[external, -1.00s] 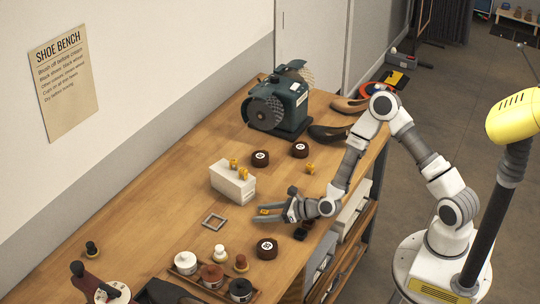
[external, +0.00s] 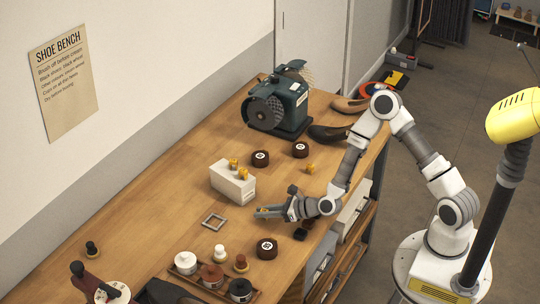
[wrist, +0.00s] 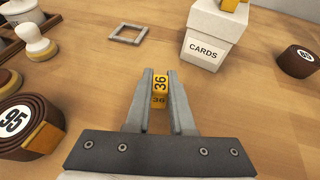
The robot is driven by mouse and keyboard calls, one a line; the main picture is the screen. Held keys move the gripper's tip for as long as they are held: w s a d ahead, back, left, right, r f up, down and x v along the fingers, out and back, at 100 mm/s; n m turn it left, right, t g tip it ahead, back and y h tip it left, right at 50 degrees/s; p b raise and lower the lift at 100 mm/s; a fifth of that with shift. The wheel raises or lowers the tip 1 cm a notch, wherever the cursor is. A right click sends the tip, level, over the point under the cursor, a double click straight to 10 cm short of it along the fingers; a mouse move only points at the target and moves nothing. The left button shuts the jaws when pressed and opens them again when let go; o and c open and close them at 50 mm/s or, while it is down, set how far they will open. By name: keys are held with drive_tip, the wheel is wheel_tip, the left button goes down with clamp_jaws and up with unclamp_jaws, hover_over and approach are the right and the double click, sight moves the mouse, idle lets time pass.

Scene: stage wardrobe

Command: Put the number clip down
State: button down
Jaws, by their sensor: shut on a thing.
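The number clip (wrist: 160,84) is small and yellow with a black 36, and it sits between my fingertips in the wrist view. My gripper (wrist: 159,76) is shut on it, one finger on each side. In the external view my gripper (external: 262,212) is low over the wooden bench, between the white box and the rolled tape marked 95. The clip is mostly hidden by the fingers there. I cannot tell whether it touches the bench top.
A white CARDS box (external: 232,183) with yellow clips on top stands behind my gripper. A grey square frame (external: 214,221) lies to the left. The rolled tape (external: 267,248) and a tray of jars (external: 212,284) are nearer. Bare bench (wrist: 235,105) lies right of my fingers.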

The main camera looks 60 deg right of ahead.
sight(264, 210)
wheel_tip(264, 210, up, 4)
drive_tip(key=shift+r, duration=0.2)
drive_tip(key=s+d+r+p, duration=0.1)
drive_tip(key=s+d+r, duration=0.15)
drive_tip(key=d, duration=0.25)
drive_tip(key=s+d+r+p, duration=0.1)
drive_tip(key=d+r, duration=0.2)
drive_tip(key=d, duration=0.2)
drive_tip(key=w+d+r+n+y+p, duration=0.1)
drive_tip(key=w+d+r+p, duration=0.3)
drive_tip(key=w+r, duration=0.35)
drive_tip(key=w+d+r+n+y+p, duration=0.1)
drive_tip(key=w+d+r+p, duration=0.3)
drive_tip(key=w+r, duration=0.35)
drive_tip(key=shift+g, duration=0.3)
drive_tip(key=w+a+f+p, duration=0.1)
drive_tip(key=w+a+f, duration=0.1)
drive_tip(key=a+f, duration=0.1)
drive_tip(key=w+a+f+p, duration=0.1)
drive_tip(key=w+a+f, duration=0.1)
drive_tip(key=a+f, duration=0.2)
drive_tip(key=w+a+f, duration=0.2)
drive_tip(key=a+f, duration=0.1)
drive_tip(key=f, duration=0.2)
drive_tip(key=shift+a+p, duration=0.25)
drive_tip(key=shift+p, duration=0.15)
drive_tip(key=shift+f, duration=0.1)
drive_tip(key=shift+f+b, duration=0.35)
drive_tip(key=shift+b, duration=0.2)
drive_tip(key=shift+f, duration=0.2)
